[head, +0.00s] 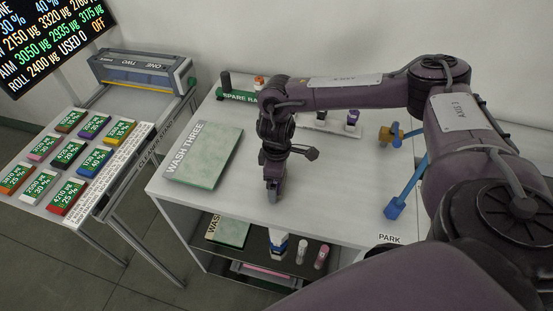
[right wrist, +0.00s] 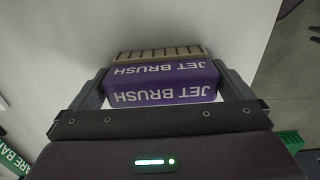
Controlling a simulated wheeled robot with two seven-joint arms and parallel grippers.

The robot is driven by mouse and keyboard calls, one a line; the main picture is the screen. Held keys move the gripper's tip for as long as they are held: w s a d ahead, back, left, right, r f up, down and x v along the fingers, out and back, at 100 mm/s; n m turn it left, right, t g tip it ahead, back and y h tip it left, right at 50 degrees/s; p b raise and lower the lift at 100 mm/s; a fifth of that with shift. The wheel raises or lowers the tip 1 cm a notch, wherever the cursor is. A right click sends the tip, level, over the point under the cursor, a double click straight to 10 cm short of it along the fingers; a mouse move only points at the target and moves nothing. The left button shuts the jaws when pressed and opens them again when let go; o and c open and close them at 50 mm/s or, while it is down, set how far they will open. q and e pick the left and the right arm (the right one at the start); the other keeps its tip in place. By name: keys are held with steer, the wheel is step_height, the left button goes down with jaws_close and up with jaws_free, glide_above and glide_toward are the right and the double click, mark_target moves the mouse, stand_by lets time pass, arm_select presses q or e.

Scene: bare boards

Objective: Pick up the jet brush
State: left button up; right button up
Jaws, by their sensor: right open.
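The jet brush (right wrist: 165,84) shows in the right wrist view as a purple block with white JET BRUSH lettering on two faces and a tan ribbed strip along its far side. My right gripper (right wrist: 161,72) is open, with one dark finger at each end of the block. Whether the fingers touch it cannot be told. In the head view my right gripper (head: 273,195) points down low over the white bench top, and the brush cannot be made out there. My left gripper is not in view.
A green WASH THREE board (head: 205,158) lies left of the gripper on the bench (head: 340,205). The spare rack (head: 237,95) is at the back. Blue-handled tools (head: 405,190) lie at the right. A lower shelf holds bottles. A stand with several labelled blocks (head: 83,155) is at left.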

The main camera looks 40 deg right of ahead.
steer(key=shift+s+f, duration=0.1)
steer(key=c, duration=0.7)
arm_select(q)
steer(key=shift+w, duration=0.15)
arm_select(e)
steer(key=shift+r, duration=0.2)
steer(key=shift+r, duration=0.2)
step_height(320, 180, up, 7)
steer(key=shift+f+b, duration=0.2)
steer(key=shift+b, duration=0.1)
arm_select(q)
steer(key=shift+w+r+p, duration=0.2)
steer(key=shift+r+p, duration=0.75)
steer(key=shift+p, duration=0.05)
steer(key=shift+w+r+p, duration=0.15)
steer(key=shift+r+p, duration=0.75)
steer(key=shift+p, duration=0.1)
arm_select(e)
steer(key=shift+r, duration=6.35)
